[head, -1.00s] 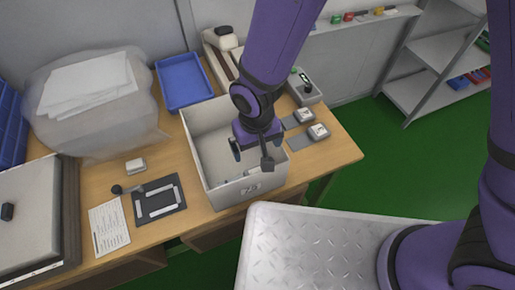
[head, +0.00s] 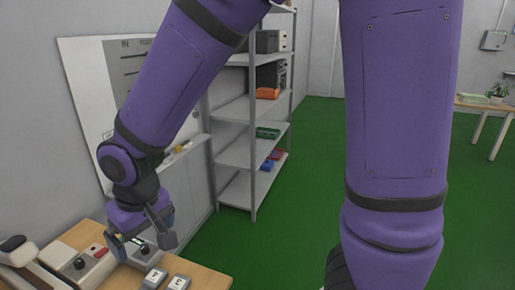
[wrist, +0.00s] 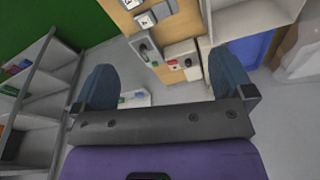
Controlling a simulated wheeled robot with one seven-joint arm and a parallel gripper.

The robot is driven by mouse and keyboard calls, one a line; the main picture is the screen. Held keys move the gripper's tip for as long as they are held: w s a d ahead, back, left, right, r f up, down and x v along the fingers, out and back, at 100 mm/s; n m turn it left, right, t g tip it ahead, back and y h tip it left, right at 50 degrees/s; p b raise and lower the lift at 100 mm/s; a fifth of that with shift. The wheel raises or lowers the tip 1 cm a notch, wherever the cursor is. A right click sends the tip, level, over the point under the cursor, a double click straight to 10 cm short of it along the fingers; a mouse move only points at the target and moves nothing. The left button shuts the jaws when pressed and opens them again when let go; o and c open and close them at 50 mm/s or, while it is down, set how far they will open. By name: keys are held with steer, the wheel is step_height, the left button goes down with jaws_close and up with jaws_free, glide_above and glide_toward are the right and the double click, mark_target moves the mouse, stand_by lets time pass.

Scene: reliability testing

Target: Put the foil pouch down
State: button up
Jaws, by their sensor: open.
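My gripper (head: 142,243) is open. It hangs above the back corner of the wooden table at the lower left of the head view. The wrist view shows both dark blue fingers (wrist: 164,66) spread wide, with nothing held between them. I cannot make out the foil pouch in either current view. The inside of the white box (wrist: 250,18), at the top right of the wrist view, is mostly cut off by the frame.
Two small devices (head: 154,279) sit on the wooden table (head: 208,282), near a grey instrument (head: 88,262). A grey shelf unit (head: 240,160) stands against the wall behind. A blue tray (wrist: 248,50) lies beyond the box. The green floor (head: 285,220) to the right is clear.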

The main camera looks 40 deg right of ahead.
steer(key=s+d+r+m+t, duration=0.2)
steer(key=s+d+r, duration=0.1)
steer(key=d+r, duration=0.9)
steer(key=s+d+r+m+t+h, duration=0.1)
steer(key=s+d+r+m, duration=0.1)
steer(key=s+d+r, duration=0.3)
steer(key=s+d, duration=0.4)
steer(key=d, duration=0.1)
steer(key=shift+s+d, duration=0.25)
steer(key=shift+s, duration=0.05)
